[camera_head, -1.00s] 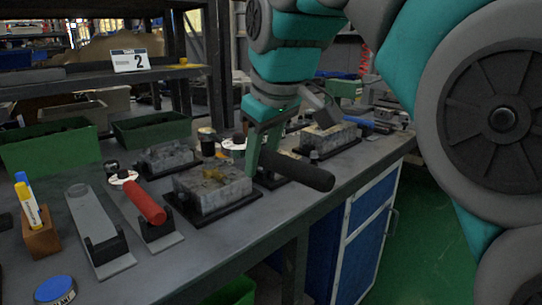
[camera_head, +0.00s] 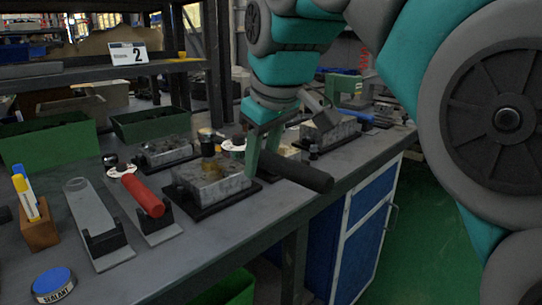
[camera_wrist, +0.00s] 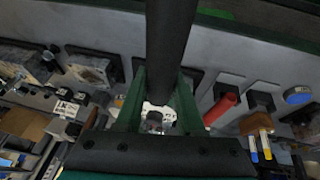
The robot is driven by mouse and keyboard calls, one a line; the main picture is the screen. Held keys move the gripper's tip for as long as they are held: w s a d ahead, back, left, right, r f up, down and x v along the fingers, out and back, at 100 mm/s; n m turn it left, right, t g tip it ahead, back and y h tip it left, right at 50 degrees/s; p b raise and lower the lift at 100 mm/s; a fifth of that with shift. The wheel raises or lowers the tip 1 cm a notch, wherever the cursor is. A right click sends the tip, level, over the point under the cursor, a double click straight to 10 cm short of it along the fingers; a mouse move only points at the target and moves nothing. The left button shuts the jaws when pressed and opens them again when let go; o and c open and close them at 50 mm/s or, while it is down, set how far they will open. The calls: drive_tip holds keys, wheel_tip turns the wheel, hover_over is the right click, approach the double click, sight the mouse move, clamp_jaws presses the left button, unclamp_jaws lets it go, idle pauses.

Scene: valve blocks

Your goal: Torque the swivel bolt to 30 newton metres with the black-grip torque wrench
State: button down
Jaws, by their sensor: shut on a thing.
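My gripper (camera_head: 262,162) is shut on the black-grip torque wrench (camera_head: 302,172), over the bench beside the middle valve block. The black grip sticks out to the right, past the bench's front edge. In the wrist view the grip (camera_wrist: 172,35) runs up between my green fingers, and a pale dial shows below it. The middle valve block (camera_head: 212,190) is a grey metal block on a black base, with a brass-coloured part (camera_head: 207,146) standing at its back. I cannot make out which part is the swivel bolt, or whether the wrench's head touches anything.
A red-grip wrench (camera_head: 143,196) lies in a cradle left of the block, beside an empty cradle (camera_head: 88,207). A marker holder (camera_head: 38,235) and a sealant tin (camera_head: 53,283) stand at left. Other valve blocks (camera_head: 168,152) (camera_head: 328,133) sit behind and right. Green bins line the back.

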drive_tip(key=shift+f, duration=0.35)
idle(0.5)
drive_tip(key=shift+s+a+m+h, duration=0.4)
drive_tip(key=shift+s+a+m, duration=0.5)
drive_tip(key=shift+a, duration=0.1)
drive_tip(key=shift+s+a+m+t+h, duration=0.3)
drive_tip(key=shift+s+a+m, duration=0.45)
drive_tip(key=shift+a+m, duration=0.25)
drive_tip(key=shift+s+a+m+h+p, duration=0.2)
drive_tip(key=shift+s+a+m+p, duration=0.1)
drive_tip(key=shift+a+m, duration=0.2)
drive_tip(key=shift+s+a+m+h+p, duration=0.2)
drive_tip(key=shift+s+a+m+p, duration=0.15)
drive_tip(key=shift+a, duration=0.2)
